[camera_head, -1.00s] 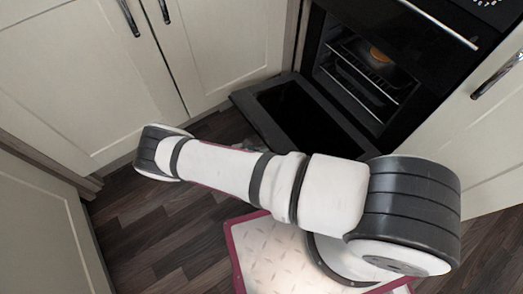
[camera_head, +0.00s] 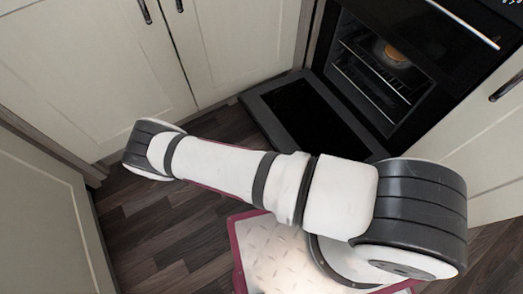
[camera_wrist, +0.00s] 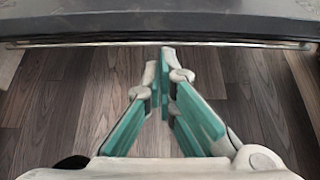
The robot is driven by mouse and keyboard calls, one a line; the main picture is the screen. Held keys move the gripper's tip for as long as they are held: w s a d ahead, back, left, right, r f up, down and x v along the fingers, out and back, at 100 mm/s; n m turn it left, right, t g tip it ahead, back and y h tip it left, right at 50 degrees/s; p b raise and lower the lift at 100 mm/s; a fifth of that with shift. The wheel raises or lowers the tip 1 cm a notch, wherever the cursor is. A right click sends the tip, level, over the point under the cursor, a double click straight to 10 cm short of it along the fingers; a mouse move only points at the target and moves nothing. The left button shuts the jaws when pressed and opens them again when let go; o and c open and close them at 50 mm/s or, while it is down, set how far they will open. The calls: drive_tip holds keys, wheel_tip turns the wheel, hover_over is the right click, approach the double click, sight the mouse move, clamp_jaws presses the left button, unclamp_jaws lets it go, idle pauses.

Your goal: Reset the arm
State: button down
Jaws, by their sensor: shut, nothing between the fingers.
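My arm (camera_head: 225,168) stretches to the left across the head view, low over the floor in front of the oven. My gripper is hidden from the head view. In the wrist view my gripper (camera_wrist: 166,55) is shut and empty, with its teal-lined fingers together at the tips. Beyond the fingertips, a dark panel with a pale metal edge (camera_wrist: 200,41) crosses the top of the wrist view.
The oven (camera_head: 385,75) stands open, with its door (camera_head: 300,115) lowered near my arm. A round tan item (camera_head: 396,52) sits inside on a rack. Cream cupboards (camera_head: 80,70) line the back and left (camera_head: 45,215). Dark wood floor (camera_head: 165,225) is clear at lower left.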

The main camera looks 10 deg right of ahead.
drive_tip(key=shift+v, duration=1)
